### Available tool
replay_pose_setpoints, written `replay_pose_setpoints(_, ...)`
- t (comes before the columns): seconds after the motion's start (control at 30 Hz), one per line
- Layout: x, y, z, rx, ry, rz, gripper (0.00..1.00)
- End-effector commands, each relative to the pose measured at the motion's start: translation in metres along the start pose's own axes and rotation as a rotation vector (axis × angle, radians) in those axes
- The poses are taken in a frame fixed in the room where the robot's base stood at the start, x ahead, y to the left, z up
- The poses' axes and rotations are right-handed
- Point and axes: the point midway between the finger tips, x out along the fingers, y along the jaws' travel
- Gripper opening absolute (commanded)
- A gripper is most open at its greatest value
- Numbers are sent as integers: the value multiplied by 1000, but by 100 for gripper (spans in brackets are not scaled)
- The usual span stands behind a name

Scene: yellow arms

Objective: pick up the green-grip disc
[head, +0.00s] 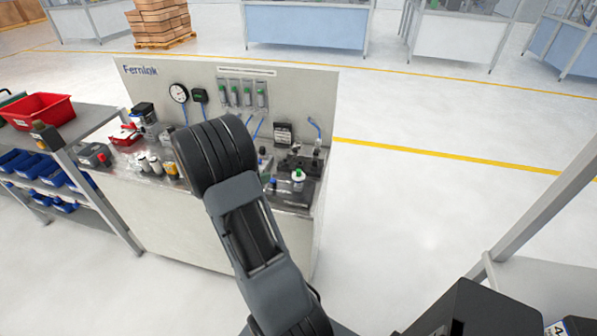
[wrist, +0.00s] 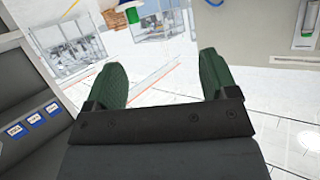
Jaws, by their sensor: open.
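The green-grip disc (head: 298,177) is a small white disc with a green grip on top. It stands on the right part of the workbench in the head view, among dark fixtures.
The workbench's back panel (head: 300,90) carries a dial (head: 179,93) and several flow gauges. Small bottles (head: 150,165) and boxes crowd the bench's left side. A shelf with a red bin (head: 40,110) stands further left. Open floor (head: 420,200) lies right of the bench.

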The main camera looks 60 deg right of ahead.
Motion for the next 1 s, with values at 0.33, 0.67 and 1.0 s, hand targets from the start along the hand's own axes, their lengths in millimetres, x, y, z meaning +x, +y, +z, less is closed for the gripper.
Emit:
replay_pose_setpoints(0.33, 49, 31, -1, -26, 36, 175, 79)
replay_pose_setpoints(0.67, 91, 37, -1, -25, 35, 168, 79)
replay_pose_setpoints(1.0, 120, 43, -4, -25, 34, 169, 79)
